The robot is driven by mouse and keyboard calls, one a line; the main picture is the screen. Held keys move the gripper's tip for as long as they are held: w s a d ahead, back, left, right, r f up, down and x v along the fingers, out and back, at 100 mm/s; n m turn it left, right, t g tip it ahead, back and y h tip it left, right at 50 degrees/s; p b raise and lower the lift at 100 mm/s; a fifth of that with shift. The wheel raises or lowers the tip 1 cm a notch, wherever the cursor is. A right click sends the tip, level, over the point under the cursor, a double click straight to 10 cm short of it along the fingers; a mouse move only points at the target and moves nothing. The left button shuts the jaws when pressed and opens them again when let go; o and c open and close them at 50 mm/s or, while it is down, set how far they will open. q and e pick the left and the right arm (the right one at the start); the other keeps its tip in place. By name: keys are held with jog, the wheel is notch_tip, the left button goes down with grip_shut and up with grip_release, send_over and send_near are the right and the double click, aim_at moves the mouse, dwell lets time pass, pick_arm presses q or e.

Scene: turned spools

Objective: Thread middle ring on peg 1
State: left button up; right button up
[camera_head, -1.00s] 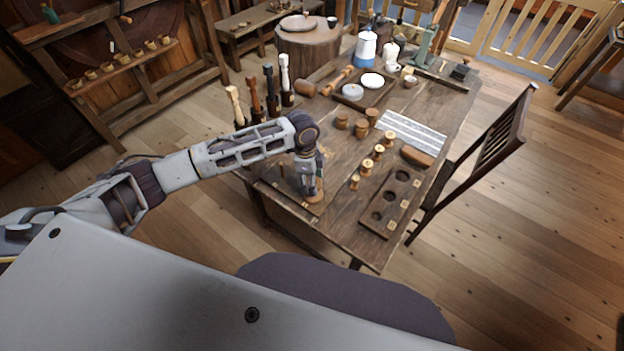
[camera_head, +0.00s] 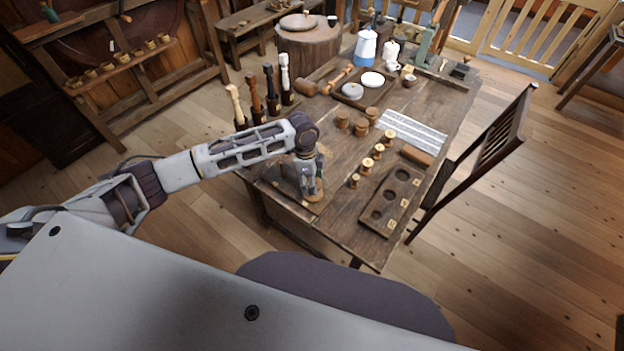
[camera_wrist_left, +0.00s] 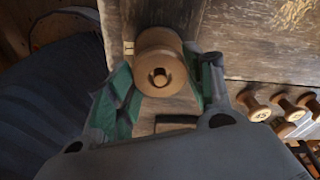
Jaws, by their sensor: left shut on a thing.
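My left gripper (camera_head: 314,194) points down over the near left part of the table. In the left wrist view my left gripper (camera_wrist_left: 163,88) is shut on a round wooden ring (camera_wrist_left: 165,45), with one green finger on each side. The ring looks like a turned spool with a central hole. Something round shows inside that hole, perhaps a peg end; I cannot tell how far the ring is around it. In the head view a flat board (camera_head: 284,192) lies under the gripper, and the hand hides most of its pegs. My right gripper is not in view.
Several small numbered spools (camera_head: 366,170) stand in a row right of the gripper, beside a board with round holes (camera_head: 377,217). Larger wooden spools (camera_head: 342,120) stand farther back. Upright tool handles (camera_head: 270,88) rise at the table's left edge. The near middle of the table is clear.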

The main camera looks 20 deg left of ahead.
pick_arm(q)
jog(key=shift+f, duration=0.2)
dwell(0.5)
jog(key=o, duration=0.9)
jog(key=o, duration=0.5)
jog(key=shift+o, duration=0.2)
jog(key=shift+r, duration=0.1)
